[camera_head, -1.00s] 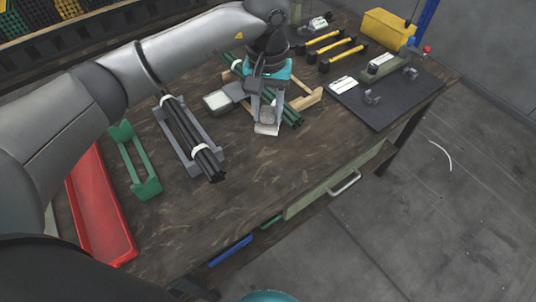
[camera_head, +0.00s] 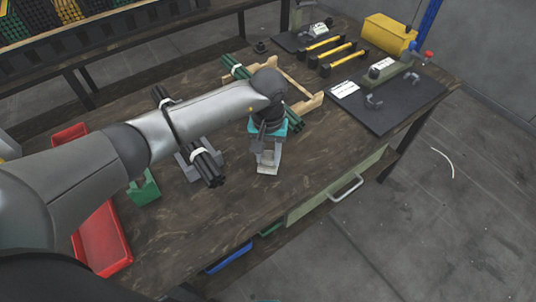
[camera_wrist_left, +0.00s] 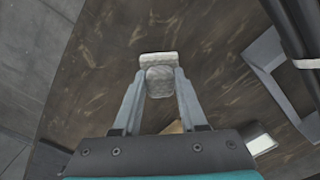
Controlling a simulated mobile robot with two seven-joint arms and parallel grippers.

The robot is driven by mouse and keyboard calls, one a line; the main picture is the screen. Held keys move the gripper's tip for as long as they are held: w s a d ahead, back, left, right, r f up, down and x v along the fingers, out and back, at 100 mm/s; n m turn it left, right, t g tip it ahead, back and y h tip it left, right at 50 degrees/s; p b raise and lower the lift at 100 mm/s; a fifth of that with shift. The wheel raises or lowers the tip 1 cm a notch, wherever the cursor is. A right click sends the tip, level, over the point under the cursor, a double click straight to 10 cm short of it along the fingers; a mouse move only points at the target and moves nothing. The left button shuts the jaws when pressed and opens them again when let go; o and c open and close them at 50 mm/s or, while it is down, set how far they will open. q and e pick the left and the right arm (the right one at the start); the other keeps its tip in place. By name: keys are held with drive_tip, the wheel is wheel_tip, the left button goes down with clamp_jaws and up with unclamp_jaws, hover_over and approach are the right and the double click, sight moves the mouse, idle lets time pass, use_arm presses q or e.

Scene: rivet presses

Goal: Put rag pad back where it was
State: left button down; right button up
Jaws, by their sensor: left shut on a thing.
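The rag pad is a small pale, whitish cloth block. It shows between and just past the fingertips of my left gripper in the wrist view (camera_wrist_left: 158,72) and at the gripper's lower end in the head view (camera_head: 266,168). My left gripper (camera_head: 267,157) is shut on the rag pad and points down over the bare front-middle part of the wooden table (camera_head: 215,215). Whether the pad touches the tabletop is hard to tell. My right gripper is not in view.
A grey cradle with dark rods (camera_head: 208,167) stands left of the gripper, partly behind my arm. A wooden rack (camera_head: 306,104) with green rods is behind it. A red tray (camera_head: 103,240) and green holder (camera_head: 145,190) are left. A black mat (camera_head: 385,110) lies right. A drawer (camera_head: 335,185) projects in front.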

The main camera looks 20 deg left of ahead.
sight(268, 154)
use_arm(q)
drive_tip(key=shift+f, duration=0.15)
drive_tip(key=shift+c, duration=2.3)
unclamp_jaws()
drive_tip(key=shift+r, duration=0.25)
wheel_tip(268, 154, up, 12)
drive_tip(key=p, duration=0.1)
drive_tip(key=shift+p, duration=0.35)
